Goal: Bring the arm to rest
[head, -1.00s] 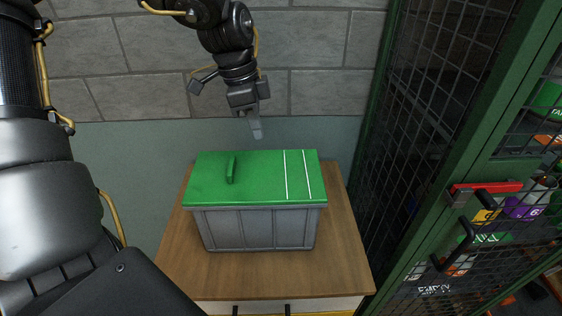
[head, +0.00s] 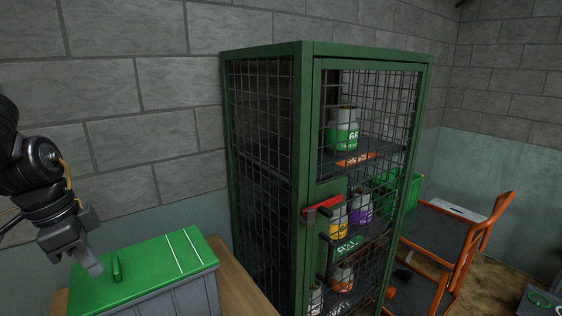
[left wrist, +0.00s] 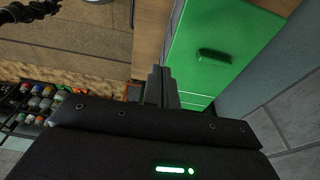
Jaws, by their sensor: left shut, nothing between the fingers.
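My left gripper (head: 92,266) is shut and empty. In the head view it points down at the lower left, in front of or above the green-lidded grey crate (head: 192,301); the gap to the lid is hard to judge. In the left wrist view the closed fingers (left wrist: 161,88) show at the middle, with the green lid (left wrist: 225,45) and its handle (left wrist: 215,56) beyond them. In the head view the lid (head: 150,270) lies flat on the crate. My right gripper is not in view.
The crate stands on a wooden-topped table (head: 243,290). Right of it stands a green mesh cabinet (head: 305,120), its door seemingly closed, with several labelled cans inside. An orange-framed chair (head: 478,240) is farther right. The left wrist view shows a shelf of cans (left wrist: 35,103).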

